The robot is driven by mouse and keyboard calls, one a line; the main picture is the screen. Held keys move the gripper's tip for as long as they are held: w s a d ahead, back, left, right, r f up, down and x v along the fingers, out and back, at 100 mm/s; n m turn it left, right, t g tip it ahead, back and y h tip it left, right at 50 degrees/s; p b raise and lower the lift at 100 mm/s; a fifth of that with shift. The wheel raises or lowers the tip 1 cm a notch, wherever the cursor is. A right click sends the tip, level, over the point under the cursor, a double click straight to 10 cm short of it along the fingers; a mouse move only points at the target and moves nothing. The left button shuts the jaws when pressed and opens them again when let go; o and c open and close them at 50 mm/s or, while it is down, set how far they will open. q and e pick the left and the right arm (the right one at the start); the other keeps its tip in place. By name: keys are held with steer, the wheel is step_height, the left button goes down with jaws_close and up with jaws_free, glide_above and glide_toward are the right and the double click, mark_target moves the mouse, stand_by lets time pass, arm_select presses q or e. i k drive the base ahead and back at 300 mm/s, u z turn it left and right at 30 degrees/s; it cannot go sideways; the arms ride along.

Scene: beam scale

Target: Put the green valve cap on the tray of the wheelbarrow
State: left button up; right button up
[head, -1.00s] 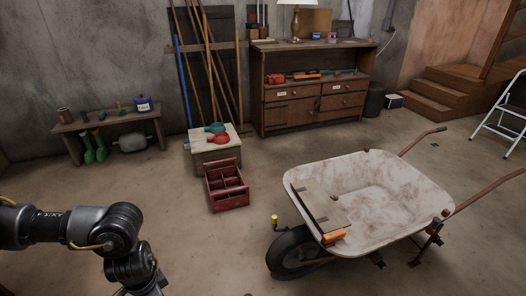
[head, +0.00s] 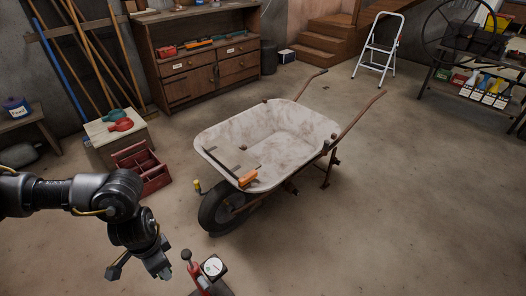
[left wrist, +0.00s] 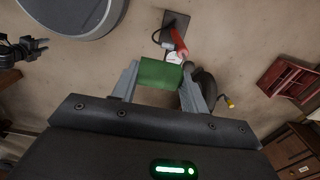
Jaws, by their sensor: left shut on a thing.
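In the left wrist view my left gripper (left wrist: 160,65) is shut on the green valve cap (left wrist: 160,75), which sits between its two fingers. The cap does not show in the head view. There my left arm hangs at the lower left, in front of and left of the wheelbarrow, apart from it. The wheelbarrow (head: 325,130) has a pale, worn tray (head: 278,136) in the middle of the head view. A board and an orange block (head: 247,178) lie at the tray's near left end. A dark gripper (left wrist: 36,45), apparently my right one, shows small at the left wrist view's left edge.
A red pump with a round gauge (head: 213,267) stands near my left gripper. The barrow's wheel (head: 218,212) has a yellow-capped valve (head: 197,186). A red tote (head: 143,170) and a crate are at left. Floor at right is clear.

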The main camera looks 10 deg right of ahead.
mark_target(282, 150)
steer(key=z, duration=0.8)
steer(key=i, duration=1.15)
steer(key=z, duration=0.8)
steer(key=i, duration=1.6)
steer(key=u, duration=1)
steer(key=i, duration=0.85)
steer(key=u, duration=0.55)
